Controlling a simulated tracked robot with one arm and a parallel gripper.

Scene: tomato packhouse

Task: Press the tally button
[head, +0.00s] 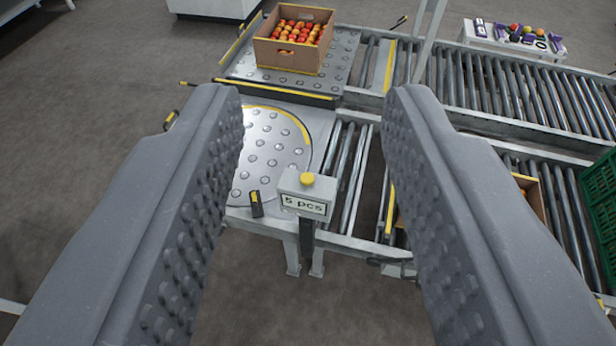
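The tally button (307,179) is a round yellow cap on top of a small pale grey box (292,186). The box carries a label (304,205) reading "5 pcs" and stands on a dark post at the near edge of the conveyor. My gripper (314,92) is open, its two grey studded fingers wide apart at left and right of the picture. Nothing is between the fingertips close up. The button shows in the gap between the fingers, farther off and apart from them.
A round ball-top turntable (268,150) lies behind the button. A cardboard box (272,54) of tomatoes stands on the ball plate beyond. Roller conveyors (490,85) run right, with a green crate (601,200) at the right edge. Bare floor (90,100) lies left.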

